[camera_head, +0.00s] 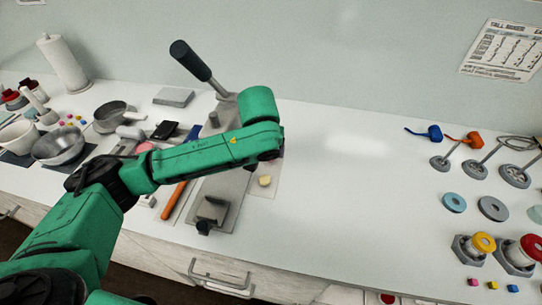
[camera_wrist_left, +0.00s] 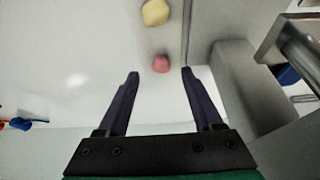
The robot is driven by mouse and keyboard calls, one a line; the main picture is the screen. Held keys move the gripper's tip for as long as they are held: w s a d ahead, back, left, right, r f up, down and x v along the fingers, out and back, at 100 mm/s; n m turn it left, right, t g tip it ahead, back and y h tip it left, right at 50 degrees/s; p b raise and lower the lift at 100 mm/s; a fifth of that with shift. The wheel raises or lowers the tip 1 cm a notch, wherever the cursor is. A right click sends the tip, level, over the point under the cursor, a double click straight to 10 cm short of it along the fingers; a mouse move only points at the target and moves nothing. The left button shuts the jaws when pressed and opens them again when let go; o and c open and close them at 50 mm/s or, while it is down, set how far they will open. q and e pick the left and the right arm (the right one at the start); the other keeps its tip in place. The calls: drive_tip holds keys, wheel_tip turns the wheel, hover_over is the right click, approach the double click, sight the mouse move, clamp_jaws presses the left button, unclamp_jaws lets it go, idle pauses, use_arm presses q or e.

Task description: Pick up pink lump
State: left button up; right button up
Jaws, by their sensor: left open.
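The pink lump (camera_wrist_left: 161,64) lies on a pale surface in the left wrist view, small and rounded. A yellow lump (camera_wrist_left: 155,12) lies a little beyond it and also shows in the head view (camera_head: 265,181). My left gripper (camera_wrist_left: 160,74) is open, with its two dark fingers apart. The pink lump appears between and just past the fingertips, with nothing held. I cannot tell the height gap between fingertips and lump. In the head view my green left arm hides the gripper and the pink lump beside the yellow one. My right gripper is not in view.
A grey lever press (camera_head: 233,190) with a raised handle (camera_head: 190,60) stands close to my left arm. An orange-handled tool (camera_head: 174,199) lies left of it. Metal bowls (camera_head: 60,146) are at the left. Rings and red-topped and yellow-topped parts are at the right. The counter's middle right (camera_head: 350,190) is clear.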

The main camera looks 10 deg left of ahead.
sight(271, 158)
use_arm(q)
drive_tip(key=p+x, duration=0.1)
drive_tip(key=x, duration=0.4)
drive_tip(key=shift+w, duration=0.1)
clamp_jaws()
